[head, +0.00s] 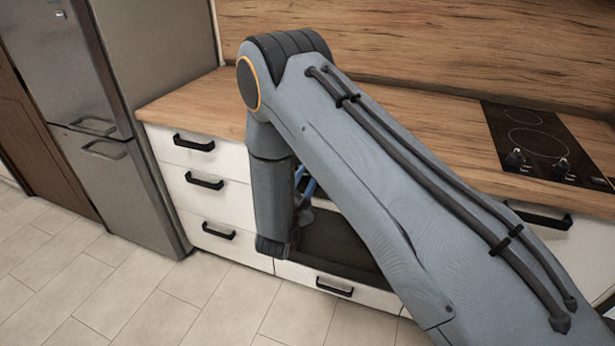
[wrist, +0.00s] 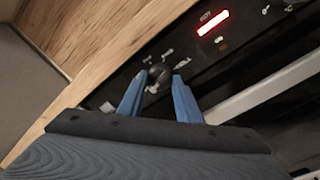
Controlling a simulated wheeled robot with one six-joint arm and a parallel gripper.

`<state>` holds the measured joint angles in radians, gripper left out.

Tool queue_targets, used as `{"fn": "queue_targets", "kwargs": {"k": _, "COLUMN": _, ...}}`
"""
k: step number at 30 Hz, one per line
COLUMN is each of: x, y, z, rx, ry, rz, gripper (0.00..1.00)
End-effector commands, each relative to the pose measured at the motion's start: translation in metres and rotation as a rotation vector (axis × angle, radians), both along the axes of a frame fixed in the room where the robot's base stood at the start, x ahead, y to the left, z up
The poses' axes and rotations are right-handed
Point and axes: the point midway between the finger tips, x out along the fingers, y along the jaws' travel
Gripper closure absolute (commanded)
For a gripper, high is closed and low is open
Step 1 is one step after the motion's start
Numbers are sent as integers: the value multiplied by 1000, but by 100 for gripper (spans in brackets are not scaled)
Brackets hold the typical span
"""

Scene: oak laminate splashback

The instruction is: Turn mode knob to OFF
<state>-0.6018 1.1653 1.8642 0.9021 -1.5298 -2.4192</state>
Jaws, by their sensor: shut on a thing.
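The mode knob (wrist: 160,72) is a small dark round knob on a black control panel (wrist: 125,75) in the wrist view. White marks are printed around it. My gripper (wrist: 158,78) has two blue fingers, one on each side of the knob, and is shut on it. The fingers hide part of the knob, and I cannot tell which mark it points to. In the head view my arm hides the knob and panel; only a bit of the blue fingers (head: 306,186) shows.
A red lit display (wrist: 213,22) sits on the panel. A pale bar handle (wrist: 262,96) runs below it. In the head view, white drawers (head: 208,188) are left of my arm, and a black cooktop (head: 540,140) with knobs is right. Tiled floor (head: 150,295) is clear.

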Motion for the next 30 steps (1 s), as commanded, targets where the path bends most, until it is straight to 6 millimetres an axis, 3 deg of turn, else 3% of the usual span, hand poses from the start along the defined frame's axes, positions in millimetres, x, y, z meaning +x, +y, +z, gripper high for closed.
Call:
{"fn": "queue_targets", "kwargs": {"k": 15, "x": -1, "y": 0, "z": -1, "rx": -19, "ry": 9, "rz": 2, "gripper": 91}}
{"fn": "queue_targets", "kwargs": {"k": 16, "x": -1, "y": 1, "z": -1, "rx": -19, "ry": 10, "rz": 2, "gripper": 65}}
{"fn": "queue_targets", "kwargs": {"k": 19, "x": -1, "y": 0, "z": -1, "rx": -19, "ry": 10, "rz": 2, "gripper": 50}}
{"fn": "queue_targets", "kwargs": {"k": 30, "x": -5, "y": 2, "z": -1, "rx": -19, "ry": 8, "rz": 2, "gripper": 50}}
